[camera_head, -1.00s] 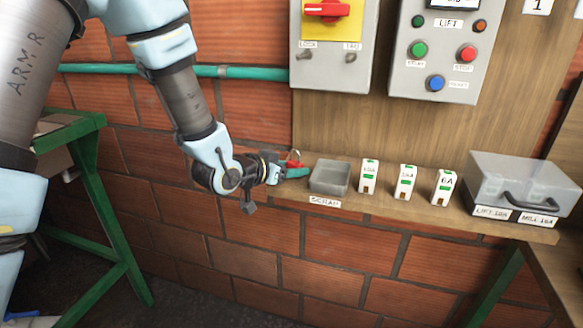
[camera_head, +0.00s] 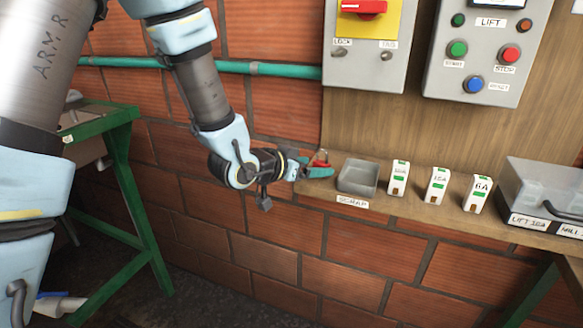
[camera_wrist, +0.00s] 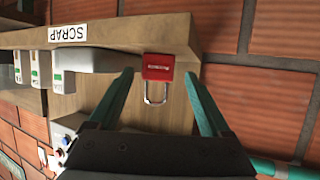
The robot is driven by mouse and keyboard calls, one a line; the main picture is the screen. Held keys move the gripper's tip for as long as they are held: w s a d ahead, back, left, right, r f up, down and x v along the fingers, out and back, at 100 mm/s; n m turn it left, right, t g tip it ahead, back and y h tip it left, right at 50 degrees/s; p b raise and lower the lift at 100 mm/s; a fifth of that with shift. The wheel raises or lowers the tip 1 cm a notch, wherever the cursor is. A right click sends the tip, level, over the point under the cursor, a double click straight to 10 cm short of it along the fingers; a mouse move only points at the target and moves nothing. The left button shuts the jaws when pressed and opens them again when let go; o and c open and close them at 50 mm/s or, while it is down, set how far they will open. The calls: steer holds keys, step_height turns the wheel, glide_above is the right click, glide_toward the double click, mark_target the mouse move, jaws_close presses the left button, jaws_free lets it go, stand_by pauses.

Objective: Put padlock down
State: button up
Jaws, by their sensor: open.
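The red padlock (camera_wrist: 158,67) with its metal shackle rests on the left end of the wooden shelf (camera_wrist: 120,33). In the wrist view it lies between the two spread teal fingers of my gripper (camera_wrist: 161,92), with a visible gap on each side. In the head view the padlock (camera_head: 320,160) shows as a small red patch beside the teal fingertips of my gripper (camera_head: 318,172), partly hidden by them. My gripper is open and reaches the shelf from the left.
The grey scrap tray (camera_head: 357,178) stands just right of the padlock. A control panel (camera_head: 480,55) and a switch box (camera_head: 365,45) hang above. A green stand (camera_head: 125,180) is at left.

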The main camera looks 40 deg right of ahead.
steer(key=b+v, duration=0.3)
steer(key=v, duration=0.6)
steer(key=shift+a+b, duration=0.3)
steer(key=shift+a, duration=0.05)
steer(key=shift+s+r, duration=0.1)
steer(key=w+a+f+n+t+y, duration=0.2)
steer(key=w+a+n+y, duration=0.15)
steer(key=w+a, duration=0.35)
steer(key=w+a+f+n+t+y, duration=0.25)
steer(key=w+a+y, duration=0.2)
steer(key=a, duration=0.45)
steer(key=s+a+f+n+g+y, duration=0.1)
steer(key=a+n, duration=0.2)
steer(key=a, duration=0.4)
steer(key=s+a+f+n+g+y, duration=0.1)
steer(key=s+a+n+g+y, duration=0.1)
steer(key=a, duration=0.5)
steer(key=s+a+f+n+g+y, duration=0.1)
steer(key=s+a+n+g+y, duration=0.1)
steer(key=a, duration=0.6)
steer(key=shift+s+f+n, duration=0.15)
steer(key=shift+s+n, duration=0.1)
steer(key=shift+n, duration=0.65)
